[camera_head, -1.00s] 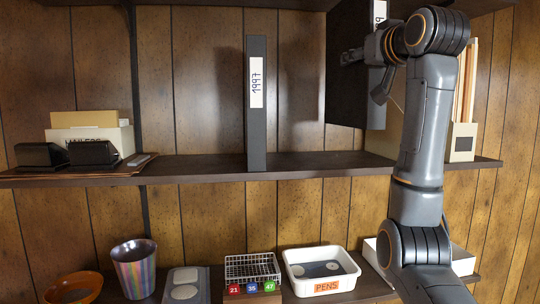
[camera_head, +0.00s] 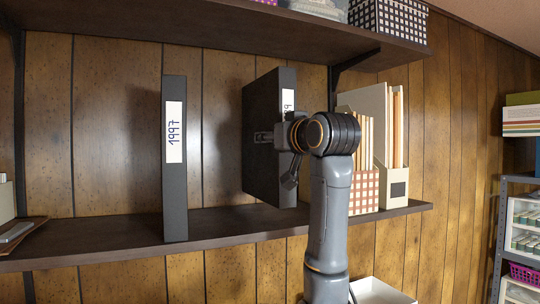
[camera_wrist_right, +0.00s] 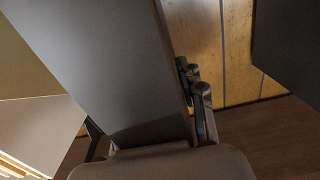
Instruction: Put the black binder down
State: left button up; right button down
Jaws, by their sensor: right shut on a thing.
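A black binder (camera_head: 262,150) with a white spine label stands upright in my right gripper (camera_head: 268,137), right of the middle of the shelf in the head view. The gripper is shut on its spine-side edge. The binder's lower edge is close to the shelf board (camera_head: 225,226); I cannot tell whether it touches. In the right wrist view the binder (camera_wrist_right: 100,60) fills the upper left, with the finger parts (camera_wrist_right: 198,95) at its edge. A second dark binder labelled 1997 (camera_head: 174,200) stands upright on the shelf to the left. My left gripper is not in view.
Magazine holders with folders (camera_head: 393,188) stand right of the held binder. Shelf room is free between the two binders. An upper shelf (camera_head: 230,20) with boxes hangs above. A white tray (camera_head: 380,292) lies below. A rack with drawers (camera_head: 520,225) stands far right.

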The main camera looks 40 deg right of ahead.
aim_at(273, 153)
jog(key=f+p, duration=0.1)
jog(key=f, duration=0.2)
jog(key=shift+s+f, duration=0.15)
jog(key=shift+s, duration=0.05)
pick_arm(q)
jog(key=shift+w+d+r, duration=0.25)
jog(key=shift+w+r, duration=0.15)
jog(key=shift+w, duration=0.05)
pick_arm(e)
jog(key=shift+w+f, duration=0.1)
jog(key=shift+f, duration=0.05)
jog(key=c, duration=0.8)
grip_release()
jog(key=shift+a+f, duration=0.1)
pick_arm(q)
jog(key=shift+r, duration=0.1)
